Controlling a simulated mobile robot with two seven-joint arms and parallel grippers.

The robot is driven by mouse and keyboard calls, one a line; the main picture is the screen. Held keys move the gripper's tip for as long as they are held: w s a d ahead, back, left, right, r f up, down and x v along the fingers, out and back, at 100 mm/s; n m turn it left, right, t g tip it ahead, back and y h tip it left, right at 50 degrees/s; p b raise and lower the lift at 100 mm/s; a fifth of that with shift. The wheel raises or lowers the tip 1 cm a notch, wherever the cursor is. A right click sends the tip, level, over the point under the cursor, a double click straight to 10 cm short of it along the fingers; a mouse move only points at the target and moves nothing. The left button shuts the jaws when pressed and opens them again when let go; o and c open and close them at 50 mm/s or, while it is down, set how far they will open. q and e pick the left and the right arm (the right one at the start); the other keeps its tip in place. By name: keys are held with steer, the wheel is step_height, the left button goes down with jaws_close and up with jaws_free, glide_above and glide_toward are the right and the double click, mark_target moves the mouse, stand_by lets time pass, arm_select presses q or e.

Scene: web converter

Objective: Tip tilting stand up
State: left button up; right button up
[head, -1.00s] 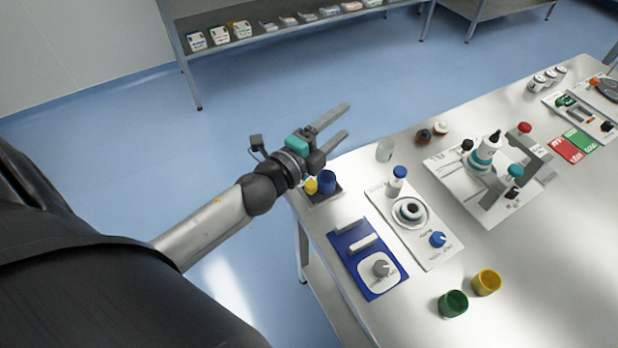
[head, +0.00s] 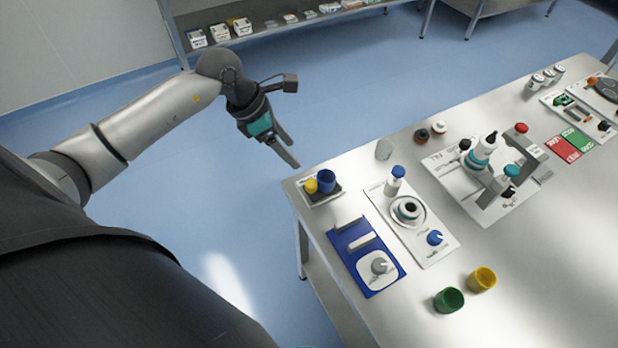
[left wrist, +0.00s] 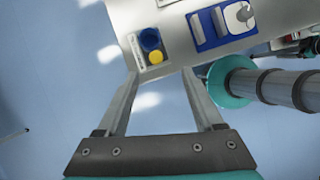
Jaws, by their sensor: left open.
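What looks like the tilting stand is the grey frame (head: 497,185) on a white plate toward the right of the table. It carries a white bottle with a dark tip (head: 482,152), which leans a little to the right. Red and teal knobs stand beside it. My left gripper (head: 284,152) is open and empty, pointing down past the table's left corner, well away from the stand. In the left wrist view its two fingers (left wrist: 160,82) are spread with nothing between them. My right gripper does not show.
Green (head: 449,300) and yellow (head: 482,279) cups stand in front. The right foreground is clear.

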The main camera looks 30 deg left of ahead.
arm_select(q)
steer(key=a, duration=0.1)
steer(key=b, duration=0.1)
glide_toward(311, 183)
steer(key=shift+y, duration=0.3)
steer(key=x, duration=0.8)
steer(key=shift+w+d+f, duration=0.2)
steer(key=shift+d, duration=0.1)
steer(key=shift+c, duration=0.2)
jaws_close()
stand_by(0.7)
